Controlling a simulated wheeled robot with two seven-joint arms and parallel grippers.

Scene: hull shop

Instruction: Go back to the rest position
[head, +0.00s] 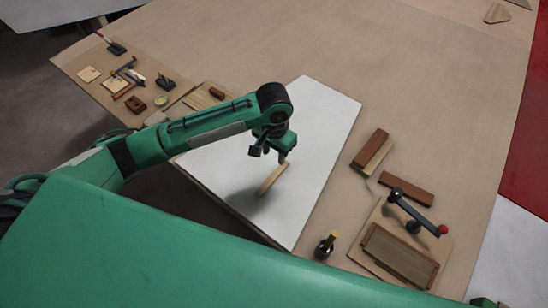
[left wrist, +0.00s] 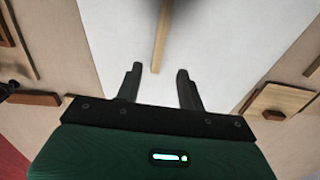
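My left arm reaches in from the left over a white panel (head: 318,112) on the large table. My left gripper (head: 283,160) points down above the panel. In the left wrist view, the left gripper's two fingers (left wrist: 159,75) are spread apart with nothing touching them. A narrow light wooden strip (head: 271,181) is just below the gripper in the head view. In the left wrist view the strip (left wrist: 162,35) lines up with the gap between the fingers; whether it lies flat on the panel is hard to tell. My right gripper does not show.
Hand tools and small blocks (head: 135,103) lie at the table's left. At the right are brown wooden blocks (head: 405,189), a red-knobbed lever tool (head: 418,214) and a dark bottle (head: 325,247). The back of the table (head: 350,45) is mostly clear.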

